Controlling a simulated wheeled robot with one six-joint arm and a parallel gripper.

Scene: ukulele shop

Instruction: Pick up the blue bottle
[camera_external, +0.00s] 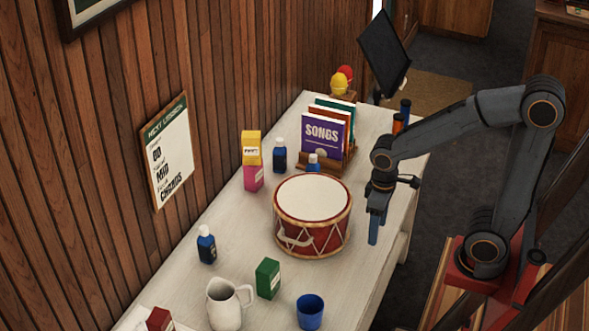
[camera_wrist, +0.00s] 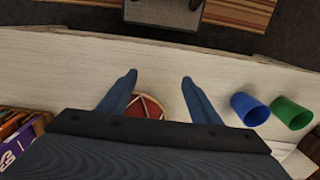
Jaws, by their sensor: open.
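Three blue bottles stand upright on the table. Another dark blue bottle (camera_external: 280,158) is beside the yellow and pink boxes. A third blue bottle (camera_external: 313,164), with a pale label, is mostly hidden behind the drum. I cannot tell which one the task names. My gripper (camera_external: 374,232) points down to the right of the drum, apart from all the bottles. In the wrist view its fingers (camera_wrist: 159,77) are spread with nothing held, and no bottle shows there.
A red drum (camera_external: 300,240) fills the table's middle; it also shows between my fingers (camera_wrist: 147,106). Songbooks (camera_external: 322,132) stand behind it. A white jug (camera_external: 226,303), green box (camera_external: 268,279) and blue cup (camera_external: 310,312) are in front. A green cup (camera_wrist: 290,112) shows in the wrist view.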

